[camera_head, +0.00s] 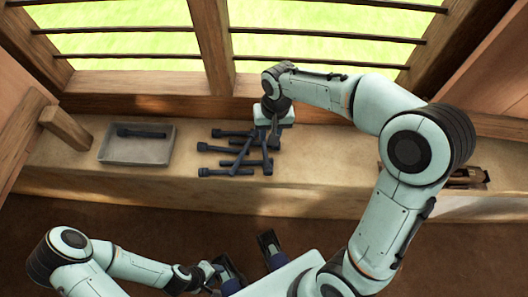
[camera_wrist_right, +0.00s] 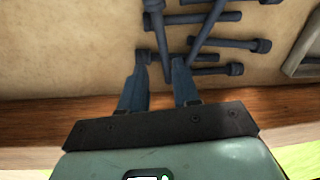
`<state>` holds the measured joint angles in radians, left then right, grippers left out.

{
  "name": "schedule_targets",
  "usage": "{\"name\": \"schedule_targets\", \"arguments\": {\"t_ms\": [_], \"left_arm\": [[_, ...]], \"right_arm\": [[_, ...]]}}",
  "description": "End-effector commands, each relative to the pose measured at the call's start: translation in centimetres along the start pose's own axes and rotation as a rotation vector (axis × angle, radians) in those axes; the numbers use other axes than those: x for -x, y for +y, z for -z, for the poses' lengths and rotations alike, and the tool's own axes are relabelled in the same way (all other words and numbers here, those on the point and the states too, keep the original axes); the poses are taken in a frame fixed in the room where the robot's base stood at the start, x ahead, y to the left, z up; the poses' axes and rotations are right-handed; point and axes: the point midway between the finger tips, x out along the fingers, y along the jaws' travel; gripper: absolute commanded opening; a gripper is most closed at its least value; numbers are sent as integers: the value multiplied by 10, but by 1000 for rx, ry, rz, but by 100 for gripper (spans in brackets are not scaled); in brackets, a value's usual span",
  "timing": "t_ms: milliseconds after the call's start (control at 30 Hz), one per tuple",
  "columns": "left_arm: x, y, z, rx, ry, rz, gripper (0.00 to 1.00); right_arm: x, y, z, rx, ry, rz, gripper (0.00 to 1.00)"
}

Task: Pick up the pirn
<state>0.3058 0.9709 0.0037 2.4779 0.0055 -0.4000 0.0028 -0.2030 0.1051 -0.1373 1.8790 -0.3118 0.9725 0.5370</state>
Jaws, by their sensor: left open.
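Several dark blue pirns (camera_head: 228,172) lie in a loose, crossing pile on the ledge below the window. One more pirn (camera_head: 142,133) lies in the grey tray (camera_head: 135,155) to the left. My right gripper (camera_head: 270,128) points down at the back of the pile. In the right wrist view its two fingers (camera_wrist_right: 160,62) are apart, with the tip of one pirn (camera_wrist_right: 160,35) between them, nearer the right finger. Whether they touch it I cannot tell. My left gripper (camera_head: 250,260) is open and empty, low in the head view, away from the ledge.
The wooden window frame with dark bars (camera_head: 215,65) rises close behind the pile. A wooden post (camera_head: 65,128) stands left of the tray. A box with brown items (camera_head: 468,178) sits at the right, partly behind my right arm. The ledge between tray and pile is clear.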

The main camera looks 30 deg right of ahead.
Motion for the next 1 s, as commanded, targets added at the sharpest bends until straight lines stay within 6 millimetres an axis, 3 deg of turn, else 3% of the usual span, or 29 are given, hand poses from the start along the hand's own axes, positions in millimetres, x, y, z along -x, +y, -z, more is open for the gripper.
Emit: {"name": "schedule_targets", "arguments": {"t_ms": [100,367,633,967,1000], "left_arm": [[-4,-1,2,-1,7,-1,47],[-6,0,4,-2,12,-3,47],[-12,-1,7,-3,21,-5,47],[-12,-1,8,-3,23,-5,47],[-12,-1,8,-3,23,-5,47]], "right_arm": [[-24,1,0,-1,-4,-2,31],[-44,0,0,0,-1,0,31],[-83,-3,-2,0,-2,-1,31],[-90,-3,-2,-1,1,1,31],[-90,-3,-2,-1,1,1,25]]}}
